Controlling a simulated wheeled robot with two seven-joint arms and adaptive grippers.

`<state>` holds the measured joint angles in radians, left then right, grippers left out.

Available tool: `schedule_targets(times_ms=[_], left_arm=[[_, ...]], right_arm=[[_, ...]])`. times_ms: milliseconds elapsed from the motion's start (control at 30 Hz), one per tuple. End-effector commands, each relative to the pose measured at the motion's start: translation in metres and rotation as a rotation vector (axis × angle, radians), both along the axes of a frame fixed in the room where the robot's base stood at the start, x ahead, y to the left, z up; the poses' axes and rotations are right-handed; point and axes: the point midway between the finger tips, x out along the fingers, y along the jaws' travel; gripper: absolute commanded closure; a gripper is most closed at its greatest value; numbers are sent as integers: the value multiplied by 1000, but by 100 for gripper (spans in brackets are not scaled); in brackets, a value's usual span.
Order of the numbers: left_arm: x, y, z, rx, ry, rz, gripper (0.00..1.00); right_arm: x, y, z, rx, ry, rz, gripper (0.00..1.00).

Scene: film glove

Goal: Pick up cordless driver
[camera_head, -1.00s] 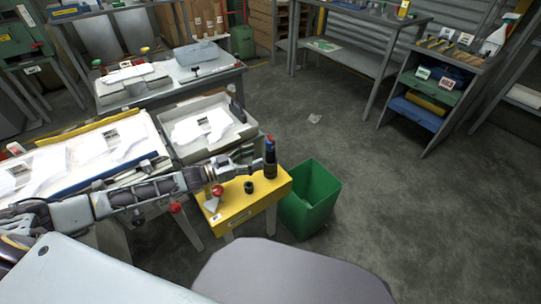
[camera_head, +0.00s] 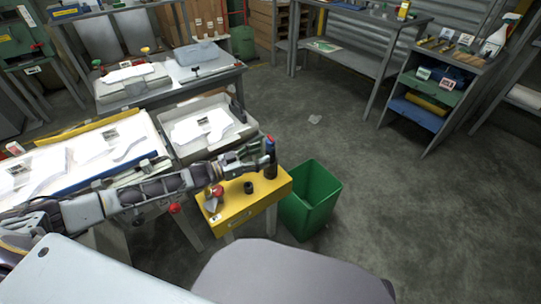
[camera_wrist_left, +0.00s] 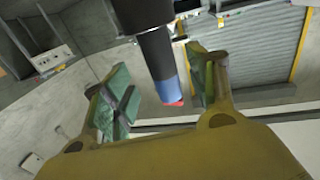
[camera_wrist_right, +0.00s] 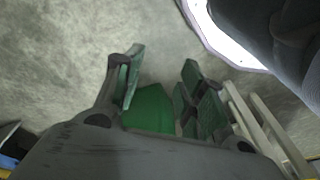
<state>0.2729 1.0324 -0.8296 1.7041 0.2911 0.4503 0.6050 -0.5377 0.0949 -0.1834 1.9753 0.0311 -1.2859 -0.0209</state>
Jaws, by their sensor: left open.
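A dark upright tool with a blue band and red tip, which looks like the cordless driver (camera_head: 270,165), stands on a yellow stool (camera_head: 240,213). My left gripper (camera_head: 264,158) is open, with its fingers at the driver's upper part. In the left wrist view, the driver (camera_wrist_left: 158,55) shows between the two spread green-padded fingers of the left gripper (camera_wrist_left: 165,98). I see gaps beside it there; contact is not clear. My right gripper (camera_wrist_right: 160,90) is open and empty in the right wrist view; it does not show in the head view.
A small black cup (camera_head: 249,187) and a red-topped grey item (camera_head: 215,196) are on the stool. A green bin (camera_head: 311,198) stands right beside it. A grey tray (camera_head: 208,127) lies behind, and a white-topped table (camera_head: 83,155) is at left. Open floor lies to the right.

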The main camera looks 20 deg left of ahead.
Motion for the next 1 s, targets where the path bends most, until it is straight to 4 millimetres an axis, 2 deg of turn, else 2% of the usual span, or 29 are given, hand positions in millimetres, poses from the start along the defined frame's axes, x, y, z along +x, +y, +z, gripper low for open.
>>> schedule_targets(times_ms=[200,600,1000], left_arm=[[10,-9,2,0,-3,0,42],[32,-31,3,-1,-1,0,42],[35,-34,3,1,-1,0,42]], right_arm=[[-3,1,0,3,6,0,60],[7,5,16,16,-31,-1,60],[8,5,20,17,-35,1,60]])
